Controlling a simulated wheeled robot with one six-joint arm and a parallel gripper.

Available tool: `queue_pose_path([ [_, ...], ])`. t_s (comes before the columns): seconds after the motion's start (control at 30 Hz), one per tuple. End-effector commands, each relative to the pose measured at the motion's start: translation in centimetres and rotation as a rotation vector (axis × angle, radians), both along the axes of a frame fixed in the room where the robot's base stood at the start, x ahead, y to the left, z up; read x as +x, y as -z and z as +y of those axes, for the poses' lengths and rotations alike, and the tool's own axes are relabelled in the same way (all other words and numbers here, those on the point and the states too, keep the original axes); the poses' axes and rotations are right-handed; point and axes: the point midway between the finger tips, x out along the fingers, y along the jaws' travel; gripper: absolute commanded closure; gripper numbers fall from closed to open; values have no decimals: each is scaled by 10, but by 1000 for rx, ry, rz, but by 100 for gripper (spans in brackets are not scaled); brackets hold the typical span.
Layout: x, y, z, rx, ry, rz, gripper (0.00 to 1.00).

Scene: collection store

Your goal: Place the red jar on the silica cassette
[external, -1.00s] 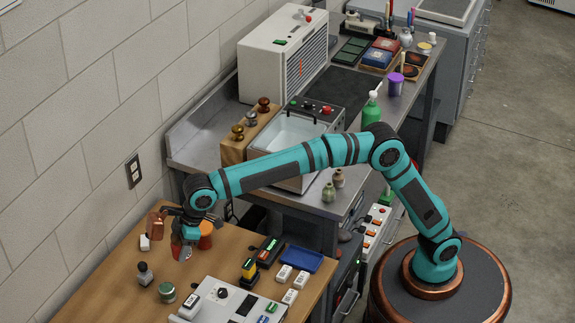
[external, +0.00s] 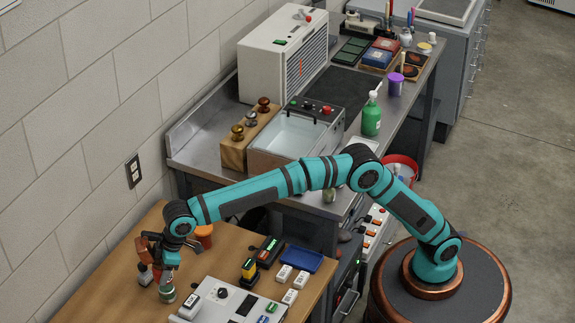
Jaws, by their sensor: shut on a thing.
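An orange-red jar (external: 204,238) stands on the wooden table, just right of my wrist and partly hidden by it. My gripper (external: 158,276) is low over the table's left part, left of and nearer than that jar. Its fingers appear closed on a small green-lidded jar (external: 167,294), which still appears to be at table level. The fingers hide part of the grip. Several small white labelled cassettes lie right of the grey device: one at the back (external: 284,272), one at the right (external: 301,280), one in front (external: 290,297). I cannot read which is silica.
A small dark-topped bottle (external: 145,277) stands close beside my gripper. A grey panel device (external: 232,304) occupies the front of the table. A blue tray (external: 302,258) and a black holder with a yellow block (external: 249,268) stand behind it. The wall is at left.

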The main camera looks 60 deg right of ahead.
Motion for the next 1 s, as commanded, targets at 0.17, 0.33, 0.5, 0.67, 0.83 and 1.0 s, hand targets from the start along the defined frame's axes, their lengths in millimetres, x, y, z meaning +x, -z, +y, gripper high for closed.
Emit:
queue_pose_path([
  [0.17,0,13,-1,-1,0,1,72],
  [0.33,0,35,0,-1,0,1,72],
  [0.5,0,39,0,0,0,0,72],
  [0.67,0,39,0,0,0,0,72],
  [0.83,0,42,0,-1,0,1,33],
  [1.0,0,41,0,-1,0,1,25],
])
